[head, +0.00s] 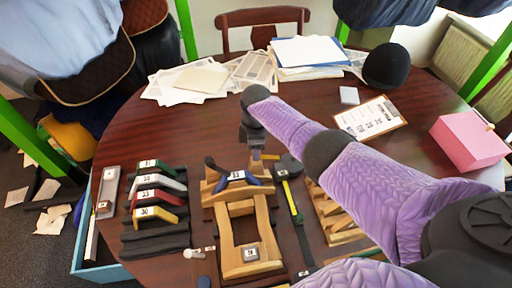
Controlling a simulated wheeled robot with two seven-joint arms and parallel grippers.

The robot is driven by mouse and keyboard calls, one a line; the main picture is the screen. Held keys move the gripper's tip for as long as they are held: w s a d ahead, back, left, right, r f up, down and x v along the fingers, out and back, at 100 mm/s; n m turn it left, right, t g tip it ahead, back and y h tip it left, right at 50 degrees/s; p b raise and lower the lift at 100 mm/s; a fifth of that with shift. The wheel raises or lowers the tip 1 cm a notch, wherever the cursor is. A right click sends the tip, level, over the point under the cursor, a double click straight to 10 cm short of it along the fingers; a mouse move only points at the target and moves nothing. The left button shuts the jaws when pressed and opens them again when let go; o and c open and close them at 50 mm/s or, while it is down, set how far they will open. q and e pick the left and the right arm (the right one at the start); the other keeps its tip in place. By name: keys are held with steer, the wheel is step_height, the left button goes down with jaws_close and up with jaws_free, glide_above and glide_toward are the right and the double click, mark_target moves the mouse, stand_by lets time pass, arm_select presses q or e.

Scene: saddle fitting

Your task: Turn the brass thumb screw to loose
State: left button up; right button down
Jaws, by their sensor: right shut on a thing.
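My right arm comes in from the right, and its dark right gripper (254,148) points down at the far end of the wooden fitting stand (232,218). It is shut at a small brass-coloured piece (264,156), which looks like the thumb screw; the fingers hide most of it. A blue saddle piece (237,178) with a number label lies across the stand, nearer than the gripper. Whether the screw is tight or loose cannot be told. My left gripper is not in view.
Left of the stand, a black rack (156,240) holds several numbered coloured pieces. A dark tool with a yellow strip (290,195) and a slatted wooden block (336,222) lie right. Papers (205,80), a clipboard (370,117) and a pink box (468,141) stand farther back.

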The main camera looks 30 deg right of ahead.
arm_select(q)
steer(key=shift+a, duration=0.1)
arm_select(e)
steer(key=shift+r+n, duration=0.1)
steer(key=shift+n, duration=0.5)
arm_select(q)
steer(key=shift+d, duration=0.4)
arm_select(e)
steer(key=shift+c, duration=1.9)
jaws_free()
steer(key=shift+r, duration=0.1)
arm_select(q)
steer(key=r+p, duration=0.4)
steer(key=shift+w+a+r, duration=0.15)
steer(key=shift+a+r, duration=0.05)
arm_select(e)
step_height(320, 180, up, 10)
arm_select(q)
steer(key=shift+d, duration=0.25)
arm_select(e)
steer(key=shift+f, duration=0.2)
